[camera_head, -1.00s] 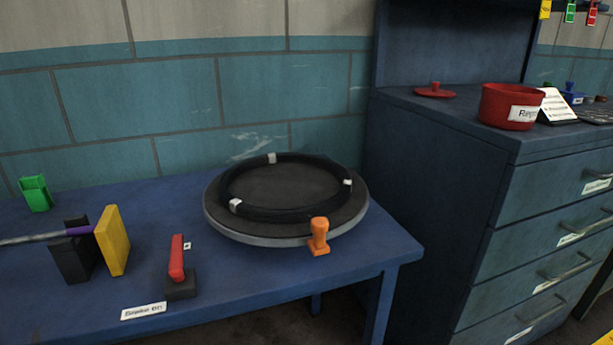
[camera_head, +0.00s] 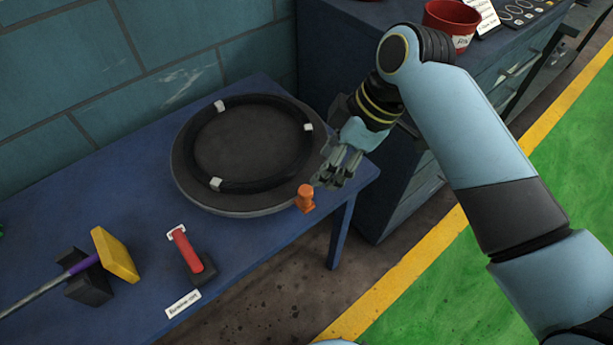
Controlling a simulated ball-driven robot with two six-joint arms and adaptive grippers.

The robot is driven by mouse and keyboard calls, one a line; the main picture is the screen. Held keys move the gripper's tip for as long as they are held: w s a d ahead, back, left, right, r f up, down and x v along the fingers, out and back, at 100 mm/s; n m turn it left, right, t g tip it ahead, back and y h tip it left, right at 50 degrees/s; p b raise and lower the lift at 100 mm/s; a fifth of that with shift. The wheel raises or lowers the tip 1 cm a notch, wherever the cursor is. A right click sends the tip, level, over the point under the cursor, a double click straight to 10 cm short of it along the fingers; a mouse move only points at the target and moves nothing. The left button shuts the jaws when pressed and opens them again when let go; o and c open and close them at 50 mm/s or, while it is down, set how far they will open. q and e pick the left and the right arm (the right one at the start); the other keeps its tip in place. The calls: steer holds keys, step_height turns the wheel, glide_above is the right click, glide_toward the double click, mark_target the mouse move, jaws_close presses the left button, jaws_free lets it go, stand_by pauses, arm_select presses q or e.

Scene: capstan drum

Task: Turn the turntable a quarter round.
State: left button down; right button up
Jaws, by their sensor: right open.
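The turntable (camera_head: 240,146) is a dark round disc with a grey rim on the blue table. A black ring (camera_head: 246,186) with several white clips lies on it. An orange handle (camera_head: 305,199) stands at the turntable's rim, on the near right side. My right gripper (camera_head: 330,184) is open, just right of and slightly above the orange handle in the picture. Its fingers point down and left. I cannot tell whether they touch the handle; nothing shows between them. My left gripper is out of view.
On the blue table (camera_head: 110,180), a red lever (camera_head: 186,250) on a black base and a yellow block (camera_head: 114,254) with a rod stand left of the turntable. A dark cabinet (camera_head: 335,50) with a red pot (camera_head: 452,20) stands behind my right arm. Green floor lies right.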

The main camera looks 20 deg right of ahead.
mark_target(306, 190)
steer(key=x, duration=0.9)
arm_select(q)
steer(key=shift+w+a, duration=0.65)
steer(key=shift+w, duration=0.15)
arm_select(e)
steer(key=shift+a+f, duration=0.1)
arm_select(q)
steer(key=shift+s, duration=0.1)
arm_select(e)
steer(key=shift+c, duration=0.8)
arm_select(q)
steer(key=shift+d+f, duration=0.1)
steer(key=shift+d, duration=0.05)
arm_select(e)
jaws_close()
